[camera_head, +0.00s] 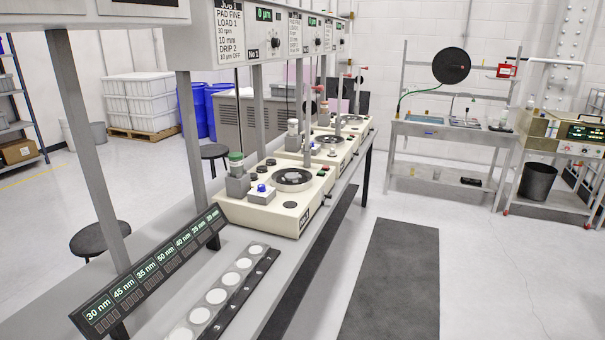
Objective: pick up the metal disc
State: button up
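Several pale round discs (231,278) lie in a row in a dark numbered holder (239,303) on the grey bench at the bottom of the head view. The nearest one is cut off by the lower picture edge. I cannot tell from their look which is the metal disc. A cream polishing machine (310,210) behind the row has a dark round plate with a lighter centre (293,179). My gripper is not in view.
A slanted display bar (150,270) with nm readings stands left of the discs. Grey posts (88,145) rise along the bench (275,262). More machines (335,146) stand farther back. A dark floor mat (393,280) and open floor lie to the right; black stools (98,240) are left.

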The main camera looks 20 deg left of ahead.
aim_at(290, 176)
jog(key=u, duration=0.05)
jog(key=i, duration=3.3)
jog(key=u, duration=1.9)
